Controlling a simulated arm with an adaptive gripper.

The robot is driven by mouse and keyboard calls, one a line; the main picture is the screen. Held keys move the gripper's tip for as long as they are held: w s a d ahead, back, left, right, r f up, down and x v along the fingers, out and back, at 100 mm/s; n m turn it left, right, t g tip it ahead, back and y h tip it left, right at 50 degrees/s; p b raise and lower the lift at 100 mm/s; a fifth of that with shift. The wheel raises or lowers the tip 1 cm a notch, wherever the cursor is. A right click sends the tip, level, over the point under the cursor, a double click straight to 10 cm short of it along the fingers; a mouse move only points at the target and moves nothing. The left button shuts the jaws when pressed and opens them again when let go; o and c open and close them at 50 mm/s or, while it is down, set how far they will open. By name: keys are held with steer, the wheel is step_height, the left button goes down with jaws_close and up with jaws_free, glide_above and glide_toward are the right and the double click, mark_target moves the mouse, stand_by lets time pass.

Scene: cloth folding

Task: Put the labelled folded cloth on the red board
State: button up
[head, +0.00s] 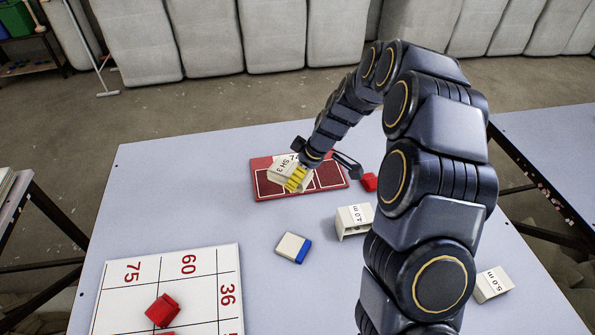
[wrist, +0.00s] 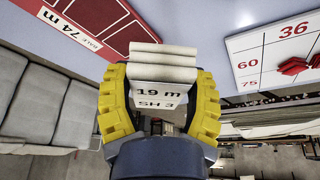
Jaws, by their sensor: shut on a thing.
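The folded cloth (head: 284,171) is a white layered block with dark lettering. In the wrist view the cloth (wrist: 160,73) shows several stacked folds and a label that seems to read "19 m SH 3". My gripper (head: 296,180) has yellow fingers, one on each side of the cloth, and is shut on it. The red board (head: 325,180) has white lines and lies at the table's far middle. In the head view the cloth overlaps the board's left part and hides some of it. The red board (wrist: 87,20) is at the upper left in the wrist view, apart from the cloth.
A red block (head: 369,182) is by the board's right end. A white labelled block (head: 354,221), a white-and-blue block (head: 292,248) and another labelled block (head: 492,285) stand nearer. A white numbered board (head: 200,290) with red blocks is at front left.

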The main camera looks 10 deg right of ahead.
mark_target(313, 177)
steer(key=d, duration=0.2)
steer(key=d+m, duration=0.1)
steer(key=shift+w+d+f, duration=0.2)
steer(key=shift+w, duration=0.1)
steer(key=w+f, duration=0.3)
steer(key=w, duration=0.1)
steer(key=w+f, duration=0.3)
steer(key=w, duration=0.1)
steer(key=w+d+f, duration=0.1)
steer(key=w+f, duration=0.2)
steer(key=w, duration=0.1)
steer(key=shift+w, duration=0.4)
steer(key=shift+w+f, duration=0.15)
steer(key=shift+f, duration=1.6)
steer(key=shift+f, duration=0.1)
steer(key=o, duration=1.1)
